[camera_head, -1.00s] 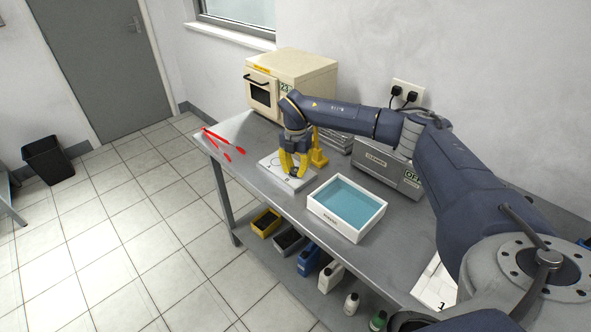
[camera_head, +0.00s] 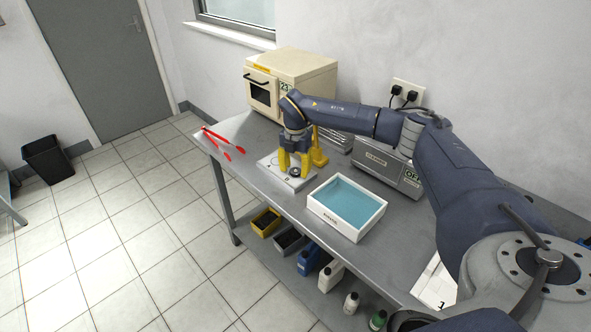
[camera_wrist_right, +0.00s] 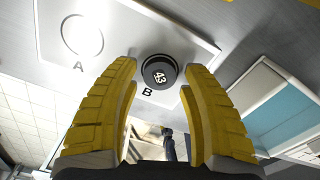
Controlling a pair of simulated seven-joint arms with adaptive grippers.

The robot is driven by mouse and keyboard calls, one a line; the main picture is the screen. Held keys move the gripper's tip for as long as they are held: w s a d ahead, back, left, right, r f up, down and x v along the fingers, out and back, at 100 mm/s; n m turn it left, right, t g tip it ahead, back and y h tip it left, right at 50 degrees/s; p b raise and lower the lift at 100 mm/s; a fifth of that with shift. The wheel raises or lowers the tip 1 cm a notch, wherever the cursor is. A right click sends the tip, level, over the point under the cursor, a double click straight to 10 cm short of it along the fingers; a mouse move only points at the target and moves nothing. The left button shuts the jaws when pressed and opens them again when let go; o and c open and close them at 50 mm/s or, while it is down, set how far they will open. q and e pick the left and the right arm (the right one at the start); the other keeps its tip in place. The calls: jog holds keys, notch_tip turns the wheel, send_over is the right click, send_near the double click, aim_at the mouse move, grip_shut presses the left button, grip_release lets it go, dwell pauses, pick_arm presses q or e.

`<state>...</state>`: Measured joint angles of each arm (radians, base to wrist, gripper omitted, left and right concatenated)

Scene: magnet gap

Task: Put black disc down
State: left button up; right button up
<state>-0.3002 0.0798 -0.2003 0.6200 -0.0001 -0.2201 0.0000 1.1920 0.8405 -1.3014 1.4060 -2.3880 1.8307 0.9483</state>
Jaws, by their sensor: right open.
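The black disc (camera_wrist_right: 160,73), marked 43, lies flat on a white plate (camera_wrist_right: 205,42) beside the letter B. It also shows in the head view (camera_head: 295,172), small and dark on the white plate (camera_head: 271,164). An empty ring outline with the letter A is printed at the plate's other end. My right gripper (camera_head: 294,168) has its yellow fingers spread apart. In the wrist view the right gripper's fingertips (camera_wrist_right: 156,75) stand on either side of the disc with gaps. My left gripper does not show.
A white tray of blue liquid (camera_head: 331,229) stands right of the plate. A yellow stand (camera_head: 319,152) is close behind the gripper. A cream oven (camera_head: 289,82) and a grey cleaner box (camera_head: 386,172) line the back. Red-handled tools (camera_head: 225,144) lie at the table's left end.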

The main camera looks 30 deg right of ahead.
aim_at(295, 171)
notch_tip(295, 171, up, 12)
dwell(0.6)
jog(key=shift+f, duration=0.15)
dwell(0.3)
